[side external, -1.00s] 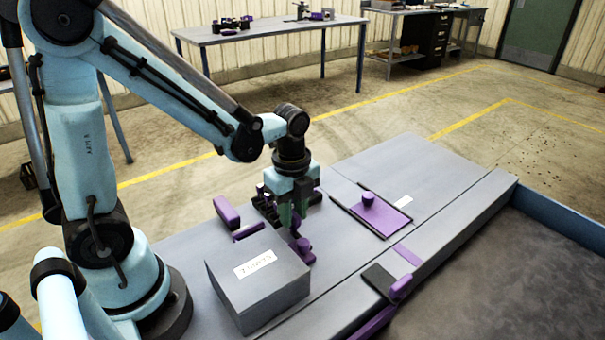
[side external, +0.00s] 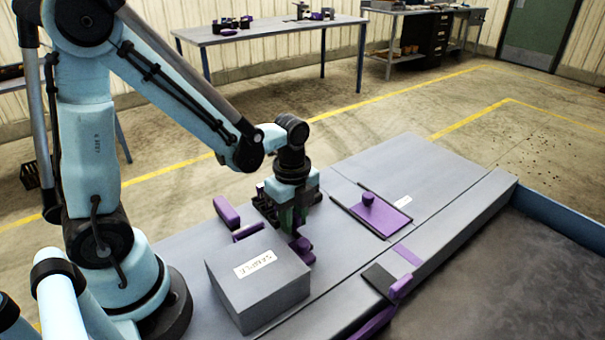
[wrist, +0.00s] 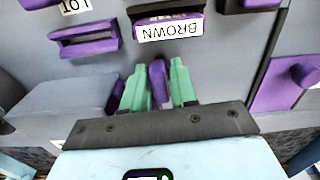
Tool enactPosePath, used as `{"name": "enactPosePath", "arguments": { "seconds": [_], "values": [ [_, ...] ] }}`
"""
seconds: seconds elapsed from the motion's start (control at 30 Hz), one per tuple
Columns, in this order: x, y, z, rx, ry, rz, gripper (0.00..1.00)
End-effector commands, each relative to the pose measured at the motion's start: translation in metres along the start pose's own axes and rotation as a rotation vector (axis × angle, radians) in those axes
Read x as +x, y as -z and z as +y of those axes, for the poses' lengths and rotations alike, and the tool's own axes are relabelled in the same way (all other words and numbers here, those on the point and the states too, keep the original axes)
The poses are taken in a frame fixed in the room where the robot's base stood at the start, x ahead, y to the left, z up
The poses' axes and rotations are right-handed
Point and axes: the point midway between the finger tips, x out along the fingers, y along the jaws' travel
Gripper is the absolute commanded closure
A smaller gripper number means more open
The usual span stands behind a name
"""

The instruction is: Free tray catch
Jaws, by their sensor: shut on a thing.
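A small purple upright piece, perhaps the tray catch (wrist: 158,84), stands between the green fingers of my gripper (wrist: 158,68) in the wrist view. My gripper is shut on it. In the side view, my gripper (side external: 294,228) points down just behind the grey box, and a purple part (side external: 301,246) shows at its fingertips. The piece's lower end is hidden there by the fingers and box. In the wrist view, a dark-topped holder with an upside-down BROWN label (wrist: 168,28) lies beyond the fingertips. I cannot tell whether the catch joins it.
A grey labelled box (side external: 258,285) stands close in front of my gripper. A purple plate with a knob (side external: 378,216) lies to the right on the bench (side external: 440,165). Purple handles (side external: 227,212) stand to the left. A dark, blue-walled bin (side external: 560,225) lies at the right.

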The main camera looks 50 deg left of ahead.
Motion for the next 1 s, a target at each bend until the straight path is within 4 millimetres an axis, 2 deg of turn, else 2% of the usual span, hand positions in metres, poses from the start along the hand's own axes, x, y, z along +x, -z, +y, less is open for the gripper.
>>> {"name": "enactPosePath", "arguments": {
  "seconds": [0.6, 0.73, 1.0],
  "values": [
    [-0.0005, 0.0000, 0.0001, -0.753, -0.001, -0.001, 0.92],
    [-0.0004, 0.0000, 0.0001, -0.817, -0.001, -0.001, 0.92],
    [-0.0004, 0.0000, 0.0002, -0.821, -0.002, -0.001, 0.92]
  ]
}}
